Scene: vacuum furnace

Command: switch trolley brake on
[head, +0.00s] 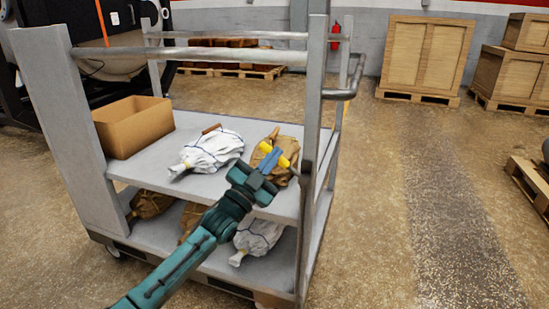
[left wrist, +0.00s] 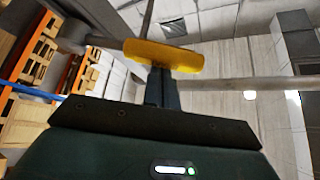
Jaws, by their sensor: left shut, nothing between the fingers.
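The trolley (head: 50,110) is a grey two-shelf cart with upright posts and rails. The brake lever's yellow handle (head: 289,160) is by the right post, with a short rod running toward that post. My left gripper (head: 270,160) is shut and empty, with its fingertips right at the yellow handle. In the left wrist view the yellow handle (left wrist: 163,56) lies crosswise just beyond my left fingertips (left wrist: 160,72). I cannot tell whether they touch. My right gripper is in neither view.
The upper shelf holds a cardboard box (head: 132,125), a white wrapped bundle (head: 212,150) and a brown one (head: 266,145). More bundles lie below. Wooden crates (head: 425,55) stand at the back right. The floor (head: 390,200) right of the trolley is clear.

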